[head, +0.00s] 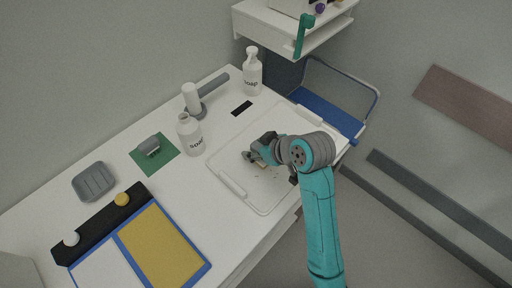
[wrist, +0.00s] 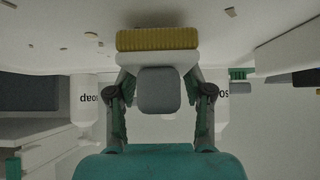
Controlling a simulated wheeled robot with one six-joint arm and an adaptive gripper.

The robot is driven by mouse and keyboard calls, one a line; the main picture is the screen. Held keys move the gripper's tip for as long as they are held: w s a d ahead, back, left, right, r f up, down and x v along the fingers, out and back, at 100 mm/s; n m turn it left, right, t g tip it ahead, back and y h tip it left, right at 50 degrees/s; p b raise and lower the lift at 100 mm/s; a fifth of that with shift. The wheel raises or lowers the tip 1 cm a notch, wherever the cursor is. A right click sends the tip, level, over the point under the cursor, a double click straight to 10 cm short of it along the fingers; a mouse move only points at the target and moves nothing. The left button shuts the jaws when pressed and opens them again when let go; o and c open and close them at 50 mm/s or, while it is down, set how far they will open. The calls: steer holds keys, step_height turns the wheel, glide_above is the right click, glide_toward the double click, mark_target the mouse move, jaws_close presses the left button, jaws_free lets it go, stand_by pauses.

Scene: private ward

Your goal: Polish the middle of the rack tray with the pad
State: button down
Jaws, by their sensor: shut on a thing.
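The rack tray (head: 290,118) is a white, shallow tray with raised handles on the white counter. Several small brown bits lie on it around my gripper. My gripper (head: 256,155) is over the middle of the tray. In the wrist view my gripper (wrist: 158,95) is shut on the grey grip of the pad. The pad (wrist: 157,39) has a yellow ribbed face and a white back, and its face is turned toward the tray. I cannot tell whether it touches the surface. In the head view my gripper and arm hide most of the pad.
Two soap bottles (head: 190,135) (head: 252,72) stand behind the tray. A grey dish (head: 94,181), a green mat (head: 154,154) and a blue-edged yellow-and-white board (head: 160,245) lie to the left. A wall shelf (head: 290,35) hangs at the back right. A blue-seated chair (head: 325,108) stands beyond the counter.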

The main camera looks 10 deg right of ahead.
steer(key=shift+f, duration=0.55)
steer(key=shift+d, duration=0.1)
steer(key=shift+s+d+r, duration=0.1)
steer(key=shift+s+d, duration=1.1)
steer(key=shift+d, duration=0.05)
steer(key=shift+s+d, duration=0.1)
steer(key=shift+d, duration=1.75)
steer(key=shift+w+d, duration=0.55)
steer(key=shift+d, duration=0.2)
steer(key=shift+w+d, duration=0.5)
steer(key=shift+d, duration=0.2)
